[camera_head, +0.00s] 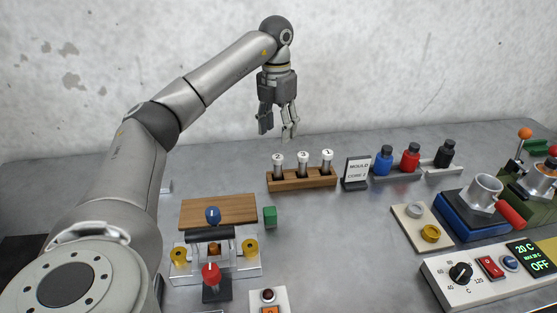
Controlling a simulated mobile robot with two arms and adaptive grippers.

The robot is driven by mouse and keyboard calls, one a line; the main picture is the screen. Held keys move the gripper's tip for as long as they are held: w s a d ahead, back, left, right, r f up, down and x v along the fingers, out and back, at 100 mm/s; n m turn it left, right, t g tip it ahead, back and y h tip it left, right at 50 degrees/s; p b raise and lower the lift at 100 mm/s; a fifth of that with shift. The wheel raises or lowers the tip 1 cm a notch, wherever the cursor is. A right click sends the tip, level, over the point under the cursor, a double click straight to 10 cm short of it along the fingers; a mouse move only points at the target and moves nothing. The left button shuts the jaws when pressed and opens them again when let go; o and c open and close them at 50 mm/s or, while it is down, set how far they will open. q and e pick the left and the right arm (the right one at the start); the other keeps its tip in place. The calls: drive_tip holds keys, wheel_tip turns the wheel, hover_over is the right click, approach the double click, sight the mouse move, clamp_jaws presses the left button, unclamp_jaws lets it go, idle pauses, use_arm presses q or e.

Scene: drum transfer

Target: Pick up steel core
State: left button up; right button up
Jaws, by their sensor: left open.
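Several steel cores with white numbered tops stand upright in a wooden rack (316,182) at the middle back of the table: a left core (278,168), a middle core (303,170) and a right core (326,167). A small sign (357,170) beside the rack reads "MOULD CORE" with a number that is hard to read. My left gripper (277,131) is open and empty, pointing down above the rack's left end, apart from the cores. My right gripper is out of view.
Blue, red and black bottles (411,160) stand right of the sign. A control box (490,277) is front right. The middle table is clear.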

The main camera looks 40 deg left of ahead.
sight(278, 157)
use_arm(q)
drive_tip(key=shift+s+a+f, duration=0.1)
drive_tip(key=shift+a+f, duration=0.15)
drive_tip(key=shift+f, duration=0.05)
drive_tip(key=f, duration=0.3)
drive_tip(key=shift+s+d+f, duration=0.15)
drive_tip(key=shift+s+d, duration=0.1)
drive_tip(key=shift+f, duration=0.35)
drive_tip(key=f, duration=0.1)
drive_tip(key=f+p, duration=0.1)
drive_tip(key=f, duration=0.3)
drive_tip(key=shift+w, duration=0.3)
drive_tip(key=shift+f, duration=0.25)
drive_tip(key=c, duration=0.8)
clamp_jaws()
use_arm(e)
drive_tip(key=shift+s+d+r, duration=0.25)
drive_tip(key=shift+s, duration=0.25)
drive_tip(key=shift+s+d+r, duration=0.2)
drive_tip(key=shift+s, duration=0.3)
